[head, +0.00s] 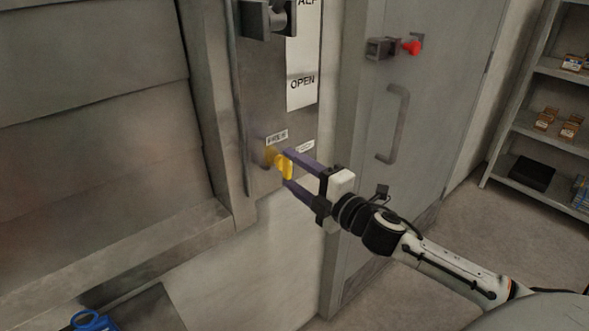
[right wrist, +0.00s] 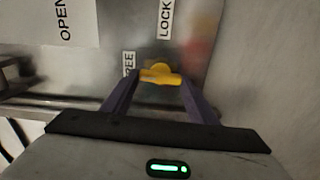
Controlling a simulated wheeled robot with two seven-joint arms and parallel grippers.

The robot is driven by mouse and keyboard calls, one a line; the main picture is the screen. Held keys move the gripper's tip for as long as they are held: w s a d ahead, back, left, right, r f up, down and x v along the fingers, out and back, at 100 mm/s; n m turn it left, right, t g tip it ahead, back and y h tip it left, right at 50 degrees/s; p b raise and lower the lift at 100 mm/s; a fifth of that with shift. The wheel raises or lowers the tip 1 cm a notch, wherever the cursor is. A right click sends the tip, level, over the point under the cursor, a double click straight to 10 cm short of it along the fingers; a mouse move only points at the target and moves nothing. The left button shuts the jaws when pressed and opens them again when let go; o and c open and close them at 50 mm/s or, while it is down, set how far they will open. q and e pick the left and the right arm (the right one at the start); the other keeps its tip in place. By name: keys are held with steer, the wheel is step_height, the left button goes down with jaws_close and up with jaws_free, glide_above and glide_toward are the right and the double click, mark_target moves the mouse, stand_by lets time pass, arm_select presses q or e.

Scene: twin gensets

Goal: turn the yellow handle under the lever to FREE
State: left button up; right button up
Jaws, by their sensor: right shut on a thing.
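The yellow handle (head: 285,167) sits low on a grey metal plate (head: 262,100), beneath the OPEN sign. My right gripper (head: 288,168) comes in from the right and is shut on the handle, one dark purple finger above it and one below. In the right wrist view the handle (right wrist: 160,75) lies between the fingertips. A FREE label (right wrist: 128,64) and a LOCK label (right wrist: 165,18) are beside the handle. The handle's exact pointing is hard to tell. A dark bracket with a round part (head: 268,18) is at the top of the plate. My left gripper is out of view.
A grey door with a pull handle (head: 394,124) and a red knob (head: 412,47) stands to the right. A shelf with small boxes (head: 546,118) is at far right. A blue object (head: 92,320) lies at bottom left. Open floor shows at lower right.

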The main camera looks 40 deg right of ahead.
steer(key=shift+n, duration=0.5)
steer(key=o, duration=1)
steer(key=shift+o, duration=0.2)
steer(key=shift+s, duration=0.1)
steer(key=shift+s+f, duration=0.1)
steer(key=shift+s, duration=0.2)
steer(key=s+b, duration=0.1)
steer(key=s, duration=0.8)
steer(key=shift+s+d, duration=0.25)
steer(key=shift+d, duration=0.15)
